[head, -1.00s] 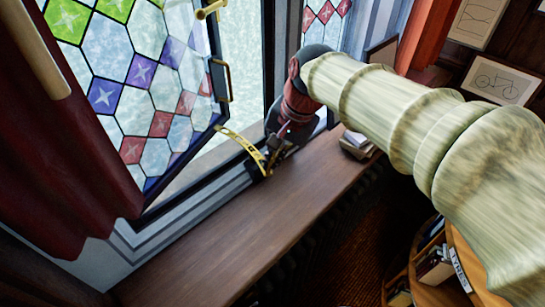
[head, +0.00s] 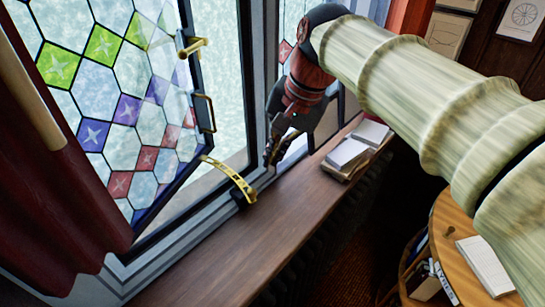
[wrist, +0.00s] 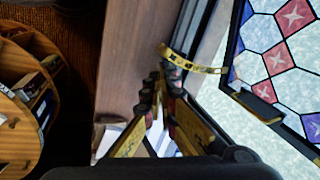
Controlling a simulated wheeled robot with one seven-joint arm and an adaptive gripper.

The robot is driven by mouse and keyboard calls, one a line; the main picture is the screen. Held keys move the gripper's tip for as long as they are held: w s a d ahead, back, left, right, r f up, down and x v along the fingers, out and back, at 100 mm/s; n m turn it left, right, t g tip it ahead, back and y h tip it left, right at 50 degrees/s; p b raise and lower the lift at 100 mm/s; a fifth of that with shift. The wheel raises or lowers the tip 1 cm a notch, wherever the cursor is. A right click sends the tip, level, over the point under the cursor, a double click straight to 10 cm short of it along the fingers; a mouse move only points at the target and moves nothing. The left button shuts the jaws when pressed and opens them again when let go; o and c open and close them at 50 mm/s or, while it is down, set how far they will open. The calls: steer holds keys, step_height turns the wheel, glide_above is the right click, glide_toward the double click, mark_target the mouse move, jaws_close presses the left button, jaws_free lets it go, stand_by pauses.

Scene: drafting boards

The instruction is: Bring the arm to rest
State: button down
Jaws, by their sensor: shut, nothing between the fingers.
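My gripper (head: 271,152) is in front of the window frame, above the wooden sill, and holds nothing. In the wrist view its fingers (wrist: 159,82) are close together at the tips. The brass perforated window stay (head: 232,178) lies below and left of my gripper in the head view, with a visible gap between them. In the wrist view the stay (wrist: 195,62) shows beyond the fingertips. The stained-glass window (head: 125,95) stands open, with a brass handle (head: 192,45) on it.
The wooden sill (head: 215,255) runs below the window and is bare in front. Books or papers (head: 355,150) lie on it at the right. A dark red curtain (head: 50,200) hangs at the left. A round wooden shelf (head: 455,240) stands at the lower right.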

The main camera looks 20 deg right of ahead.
stand_by(0.4)
steer(key=s+d+f+n+t+h+b, duration=0.1)
steer(key=s+f+b, duration=0.3)
steer(key=f, duration=0.5)
steer(key=s+d+f+n+t+b, duration=0.1)
steer(key=s+d+f+n+b, duration=0.2)
steer(key=f, duration=0.6)
steer(key=s+d+f+n+h+b, duration=0.1)
steer(key=s+d+f+n+b, duration=0.1)
steer(key=s+f+b, duration=0.5)
step_height(320, 180, down, 2)
steer(key=shift+s+d+n+t+h, duration=0.15)
steer(key=shift+s+n+t+h, duration=0.2)
steer(key=shift+s+n, duration=0.2)
steer(key=shift+w, duration=0.1)
